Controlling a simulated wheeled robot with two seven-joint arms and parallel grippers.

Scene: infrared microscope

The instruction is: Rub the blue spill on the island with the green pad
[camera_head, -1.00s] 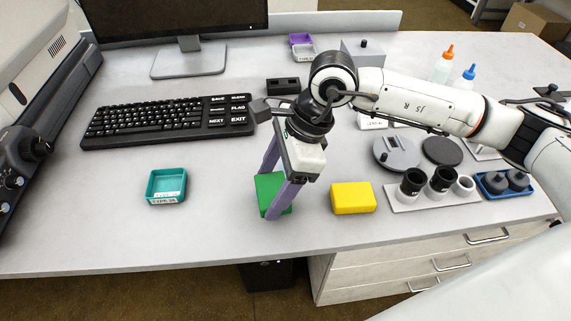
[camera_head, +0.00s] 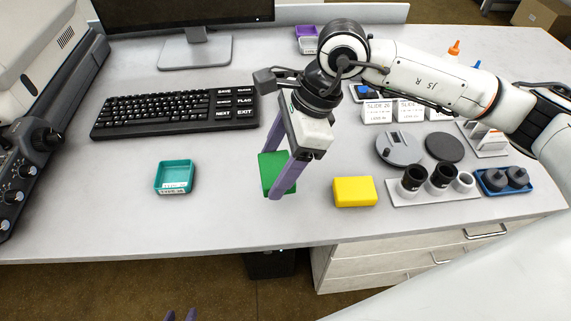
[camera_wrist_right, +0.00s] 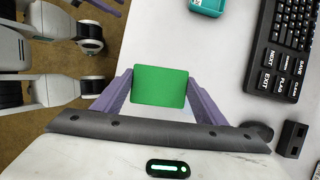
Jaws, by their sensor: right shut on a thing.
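The green pad (camera_head: 268,172) is between the purple fingers of my right gripper (camera_head: 278,178), which is shut on it. The pad is held over the front part of the white bench, and part of it is hidden by a finger in the head view. In the right wrist view the pad (camera_wrist_right: 160,86) sits between both fingertips near the bench edge. Two purple fingertips of my left gripper (camera_head: 181,315) show at the bottom of the head view, apart with nothing between them. No blue spill and no island are recognisable in these frames.
A yellow block (camera_head: 354,191) lies right of the pad, and a teal tray (camera_head: 174,189) lies to its left. A black keyboard (camera_head: 175,113) is behind. The bench front between the teal tray and pad is clear.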

